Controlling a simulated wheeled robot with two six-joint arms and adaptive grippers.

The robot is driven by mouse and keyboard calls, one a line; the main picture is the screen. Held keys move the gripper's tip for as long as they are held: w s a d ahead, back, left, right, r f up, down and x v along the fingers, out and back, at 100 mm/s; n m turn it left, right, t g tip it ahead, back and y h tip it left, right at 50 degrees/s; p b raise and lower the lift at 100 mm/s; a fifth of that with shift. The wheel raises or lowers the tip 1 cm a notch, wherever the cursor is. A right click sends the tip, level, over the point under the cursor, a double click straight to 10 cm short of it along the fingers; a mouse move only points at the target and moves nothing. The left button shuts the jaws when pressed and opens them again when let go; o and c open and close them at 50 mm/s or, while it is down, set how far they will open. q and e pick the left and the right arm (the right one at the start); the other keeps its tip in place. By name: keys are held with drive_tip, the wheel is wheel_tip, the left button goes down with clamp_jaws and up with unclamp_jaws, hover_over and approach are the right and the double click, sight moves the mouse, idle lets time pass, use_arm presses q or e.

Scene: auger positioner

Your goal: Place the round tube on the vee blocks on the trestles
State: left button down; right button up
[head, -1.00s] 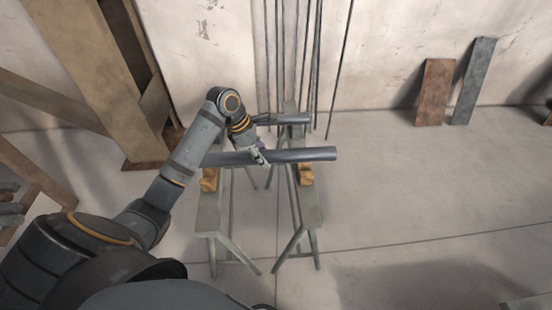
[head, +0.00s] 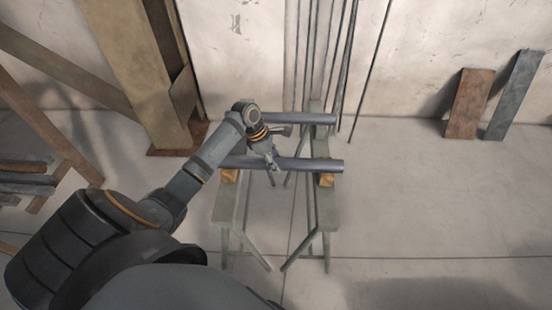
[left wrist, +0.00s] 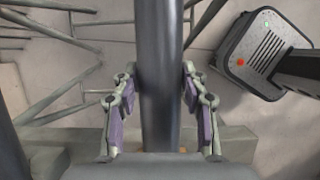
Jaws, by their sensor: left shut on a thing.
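My left gripper (head: 274,163) is shut on the grey round tube (head: 312,165), near the middle of its length. In the left wrist view the tube (left wrist: 160,70) runs between the two purple-padded fingers (left wrist: 160,108). The tube lies crosswise over both trestles, the left one (head: 230,205) and the right one (head: 325,212). The orange vee blocks, left (head: 229,177) and right (head: 325,180), show right under the tube's ends. I cannot tell whether the tube touches them. My right gripper is not in view.
A second grey tube (head: 300,118) lies across the trestles' far ends, partly behind my arm. Thin rods lean on the wall behind. Brown (head: 469,103) and grey (head: 515,95) plates lean at the right. A rack of bars (head: 30,180) stands left. Floor right of the trestles is clear.

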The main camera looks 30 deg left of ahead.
use_arm(q)
drive_tip(key=c, duration=0.7)
unclamp_jaws()
drive_tip(key=v, duration=1.2)
drive_tip(key=shift+s+p, duration=0.1)
drive_tip(key=shift+p, duration=0.3)
